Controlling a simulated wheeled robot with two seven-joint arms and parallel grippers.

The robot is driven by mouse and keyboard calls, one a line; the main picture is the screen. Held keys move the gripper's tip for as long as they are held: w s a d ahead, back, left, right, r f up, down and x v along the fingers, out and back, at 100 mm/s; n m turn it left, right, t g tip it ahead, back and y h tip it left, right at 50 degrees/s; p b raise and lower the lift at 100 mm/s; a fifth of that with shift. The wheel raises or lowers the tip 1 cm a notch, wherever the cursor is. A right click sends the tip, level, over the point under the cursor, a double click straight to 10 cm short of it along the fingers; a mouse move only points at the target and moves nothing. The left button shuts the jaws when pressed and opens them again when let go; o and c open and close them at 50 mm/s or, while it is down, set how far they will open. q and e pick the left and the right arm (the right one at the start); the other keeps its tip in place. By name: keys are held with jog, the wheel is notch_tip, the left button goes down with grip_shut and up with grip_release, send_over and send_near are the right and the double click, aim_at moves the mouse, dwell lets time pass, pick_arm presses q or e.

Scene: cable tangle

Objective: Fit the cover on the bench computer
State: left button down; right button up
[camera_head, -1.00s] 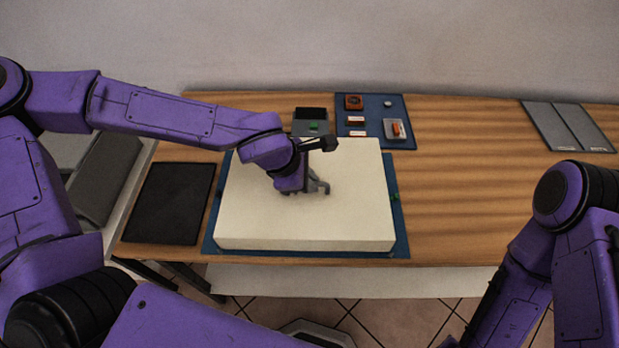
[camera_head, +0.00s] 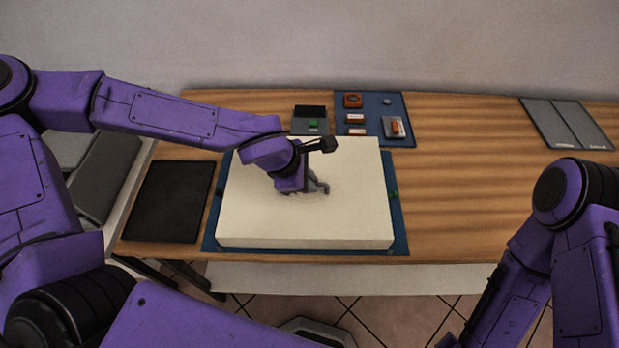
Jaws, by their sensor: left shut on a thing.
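The cover is a large cream-white box-shaped lid (camera_head: 350,215) over the blue mat (camera_head: 404,246) at the middle of the bench. My left gripper (camera_head: 318,187) is at the middle of the cover's top, shut on a part of it, likely a grey handle that the fingers mostly hide. The bench computer itself is not visible; the cover hides whatever is under it. A small green piece (camera_head: 393,195) shows at the cover's right edge. Of my right arm only purple links show at the lower right; its gripper is out of view.
A black pad (camera_head: 168,202) lies left of the mat. Behind the cover are a grey tray (camera_head: 310,116) and a blue mat with small parts (camera_head: 376,103). A grey two-panel plate (camera_head: 567,125) lies far right. The bench (camera_head: 465,180) is clear right of the cover.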

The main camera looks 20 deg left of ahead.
pick_arm(q)
jog(key=c, duration=1.1)
grip_release()
jog(key=shift+w+f, duration=0.1)
jog(key=p+v, duration=0.1)
jog(key=v, duration=0.9)
jog(key=shift+r, duration=0.25)
jog(key=shift+a, duration=0.1)
notch_tip(320, 180, up, 6)
jog(key=p, duration=0.7)
jog(key=shift+p, duration=0.3)
